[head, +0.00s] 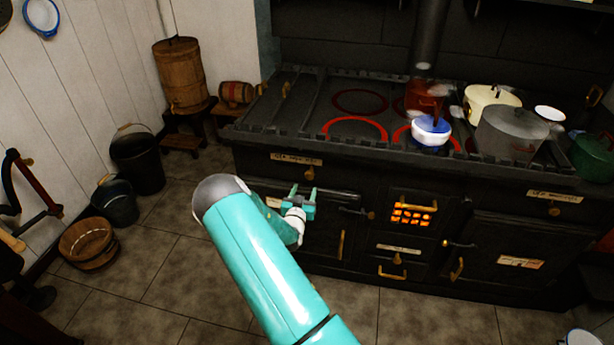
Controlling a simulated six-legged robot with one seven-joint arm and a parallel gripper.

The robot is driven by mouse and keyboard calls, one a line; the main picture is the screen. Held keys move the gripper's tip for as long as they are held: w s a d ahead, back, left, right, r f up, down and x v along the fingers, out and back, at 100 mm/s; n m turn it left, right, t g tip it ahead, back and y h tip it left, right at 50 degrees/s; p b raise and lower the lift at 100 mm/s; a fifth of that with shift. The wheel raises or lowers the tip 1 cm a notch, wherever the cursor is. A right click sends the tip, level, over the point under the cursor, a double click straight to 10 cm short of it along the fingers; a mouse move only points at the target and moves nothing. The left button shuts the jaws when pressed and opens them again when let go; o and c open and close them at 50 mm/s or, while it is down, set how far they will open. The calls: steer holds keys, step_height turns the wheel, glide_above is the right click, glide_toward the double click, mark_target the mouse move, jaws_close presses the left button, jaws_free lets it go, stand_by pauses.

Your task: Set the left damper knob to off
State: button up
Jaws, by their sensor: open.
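The black range (380,160) has a small brass knob (309,174) at the left of its front, under a pale label (296,158); I take it as the left damper knob. The label's words are too small to read, and I cannot tell the knob's setting. My gripper (303,191) is open and empty, its fingers pointing up in the picture. It appears just below the knob in the head view; I cannot tell the depth gap between them. A similar brass knob (554,210) sits under another label (551,196) at the right.
Pots, including a grey pot (512,135) and a blue-and-white pot (430,130), stand on the range top, where rings glow red. A grate (411,214) glows orange. Oven door handles stick out below.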

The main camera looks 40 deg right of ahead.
mark_target(309, 178)
steer(key=x, duration=0.9)
steer(key=shift+r, duration=0.1)
